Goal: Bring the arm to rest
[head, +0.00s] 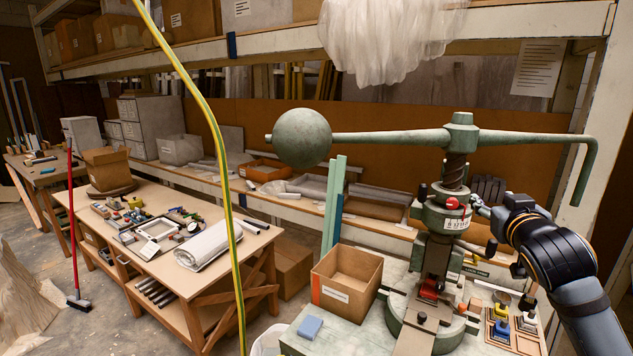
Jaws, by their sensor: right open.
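The green fly press (437,245) stands on the bench at the right. Its long arm (390,138) lies across the top of the screw (455,172), roughly level. A round ball weight (302,138) is at its left end, and a bent handle (584,175) hangs down at its right end. My right gripper (480,207) is open beside the press head, just right of the red knob (452,205) and below the arm. It appears apart from the handle. Whether its fingertips touch the press head I cannot tell. My left gripper is not in view.
An open cardboard box (346,280) and a blue block (310,327) stand left of the press. Small trays with coloured pieces (503,328) lie at the right. A yellow-green cable (215,130) hangs in front. A worktable (180,265) with tools stands at the left.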

